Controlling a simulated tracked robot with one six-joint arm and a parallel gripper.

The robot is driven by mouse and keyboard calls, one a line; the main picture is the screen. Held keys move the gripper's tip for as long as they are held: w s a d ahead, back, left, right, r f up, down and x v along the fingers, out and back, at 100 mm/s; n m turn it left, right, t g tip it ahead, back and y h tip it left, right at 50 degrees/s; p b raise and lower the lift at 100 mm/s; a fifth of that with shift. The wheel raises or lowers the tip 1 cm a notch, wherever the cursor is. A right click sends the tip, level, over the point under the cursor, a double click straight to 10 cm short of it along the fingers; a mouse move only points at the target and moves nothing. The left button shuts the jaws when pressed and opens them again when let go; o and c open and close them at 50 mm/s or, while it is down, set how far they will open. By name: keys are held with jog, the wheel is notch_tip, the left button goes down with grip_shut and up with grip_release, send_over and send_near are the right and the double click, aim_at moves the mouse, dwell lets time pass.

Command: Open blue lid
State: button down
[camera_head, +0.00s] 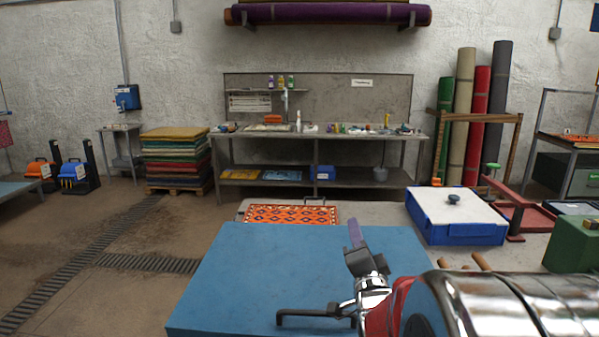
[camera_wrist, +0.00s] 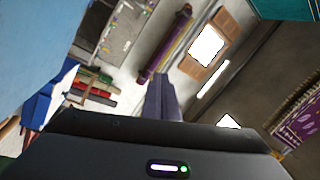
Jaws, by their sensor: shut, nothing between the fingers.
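The blue lid (camera_head: 290,265) is a wide flat blue panel at the lower middle of the head view. A black bar handle (camera_head: 305,316) shows near its front edge, partly behind my arm. I cannot tell from this view whether the lid is raised. My gripper (camera_head: 354,234) is shut and empty, its fingers pointing up in the picture in front of the lid's right part. In the wrist view, my shut fingers (camera_wrist: 163,95) show at the middle with nothing between them. A light blue surface (camera_wrist: 35,35) fills the upper left there; I cannot tell if it is the lid.
A patterned orange rug (camera_head: 290,214) lies just beyond the lid. A blue box with a white top (camera_head: 455,210) stands to the right, with a green box (camera_head: 575,243) nearer. A workbench (camera_head: 320,137) lines the back wall. Open floor lies at left.

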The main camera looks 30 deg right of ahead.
jog(key=s+d+r+m+t+h, duration=0.2)
jog(key=s+d+m+t+h, duration=0.2)
jog(key=s, duration=0.6)
jog(key=d+m+h, duration=0.1)
jog(key=m, duration=0.1)
jog(key=shift+d+r+m, duration=0.3)
jog(key=shift+d+r, duration=0.05)
jog(key=shift+d, duration=0.05)
